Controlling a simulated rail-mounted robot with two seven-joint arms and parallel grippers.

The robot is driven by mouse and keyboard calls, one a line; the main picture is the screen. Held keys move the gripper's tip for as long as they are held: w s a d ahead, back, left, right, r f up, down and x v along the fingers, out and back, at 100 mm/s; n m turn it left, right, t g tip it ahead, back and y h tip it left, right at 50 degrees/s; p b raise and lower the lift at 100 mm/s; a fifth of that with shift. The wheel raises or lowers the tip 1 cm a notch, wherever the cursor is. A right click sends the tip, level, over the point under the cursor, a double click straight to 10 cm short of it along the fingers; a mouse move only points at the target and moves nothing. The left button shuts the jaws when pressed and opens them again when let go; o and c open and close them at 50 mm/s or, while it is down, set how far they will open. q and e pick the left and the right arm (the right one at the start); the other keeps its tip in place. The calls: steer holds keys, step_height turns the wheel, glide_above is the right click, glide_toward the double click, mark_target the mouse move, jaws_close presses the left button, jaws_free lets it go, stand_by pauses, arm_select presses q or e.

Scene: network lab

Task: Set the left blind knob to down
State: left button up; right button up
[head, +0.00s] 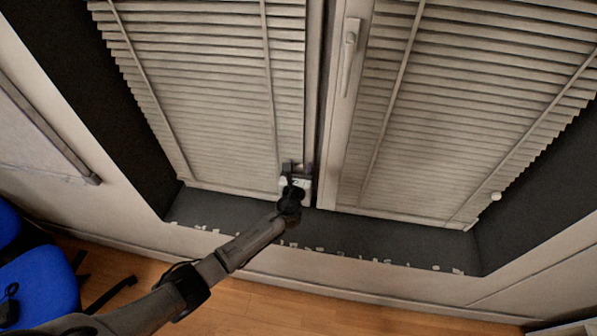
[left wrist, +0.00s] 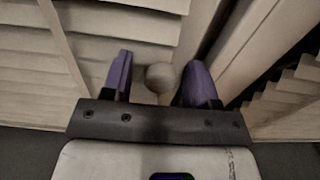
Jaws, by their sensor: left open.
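The left blind knob (left wrist: 160,77) is a small round pale ball between the two purple fingers of my left gripper (left wrist: 158,78) in the left wrist view. The fingers are apart, with a visible gap on each side of the knob. In the head view my left gripper (head: 298,167) is at the lower right corner of the left blind (head: 215,90), in front of its slats. The knob cannot be made out there, near the gripper. My right gripper is not in view.
The right blind (head: 455,100) has a white knob (head: 496,196) at its lower right. A window handle (head: 349,50) is on the frame between the blinds. A dark sill (head: 390,235) runs below. A blue chair (head: 40,285) stands at the lower left.

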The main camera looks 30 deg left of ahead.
arm_select(q)
steer(key=p+v, duration=0.2)
steer(key=v, duration=1.1)
steer(key=shift+s+d, duration=0.2)
steer(key=shift+s, duration=0.15)
